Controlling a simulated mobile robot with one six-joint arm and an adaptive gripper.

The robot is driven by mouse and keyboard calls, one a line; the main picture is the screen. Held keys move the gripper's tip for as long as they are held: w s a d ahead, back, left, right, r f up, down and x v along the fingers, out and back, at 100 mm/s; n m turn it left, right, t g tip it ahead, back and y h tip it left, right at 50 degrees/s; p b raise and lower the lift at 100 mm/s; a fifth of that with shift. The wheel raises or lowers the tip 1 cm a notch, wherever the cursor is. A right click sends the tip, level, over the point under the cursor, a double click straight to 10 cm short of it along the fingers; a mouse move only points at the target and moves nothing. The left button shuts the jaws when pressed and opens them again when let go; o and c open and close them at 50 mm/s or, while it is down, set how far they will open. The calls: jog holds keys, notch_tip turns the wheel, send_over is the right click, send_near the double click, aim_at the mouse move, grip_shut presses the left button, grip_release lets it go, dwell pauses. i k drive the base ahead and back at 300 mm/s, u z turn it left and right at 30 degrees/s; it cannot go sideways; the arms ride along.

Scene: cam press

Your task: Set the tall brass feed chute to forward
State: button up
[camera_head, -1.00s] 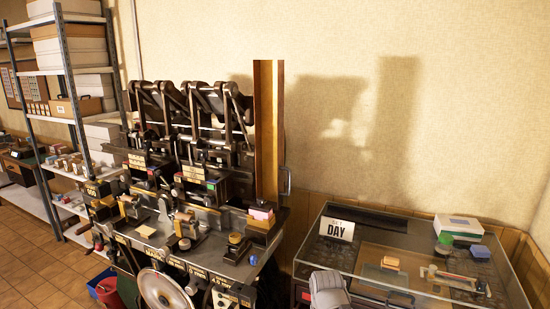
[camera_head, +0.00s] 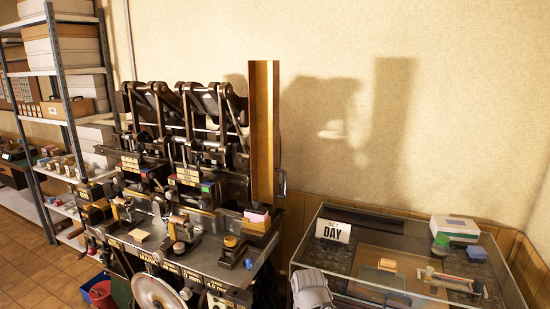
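The tall brass feed chute (camera_head: 262,140) stands upright at the right rear end of the dark press bench, against the wall. It is a narrow open channel with a bright brass strip and darker sides. A small metal handle (camera_head: 282,182) shows on its right side, low down. A pink block (camera_head: 257,215) sits at its foot. I cannot read any position mark on the chute. My gripper's fingers are not seen. A grey rounded shape (camera_head: 312,290) rises at the bottom edge; I cannot tell whether it is part of my arm.
The cam press (camera_head: 185,150) fills the bench left of the chute, with a large wheel (camera_head: 158,293) in front. A glass-topped case (camera_head: 395,287) with a DAY sign (camera_head: 333,231) stands to the right. A metal shelf (camera_head: 72,140) is at the left.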

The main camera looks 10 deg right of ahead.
aim_at(264, 76)
jog(key=i, duration=0.95)
jog(key=z, duration=0.05)
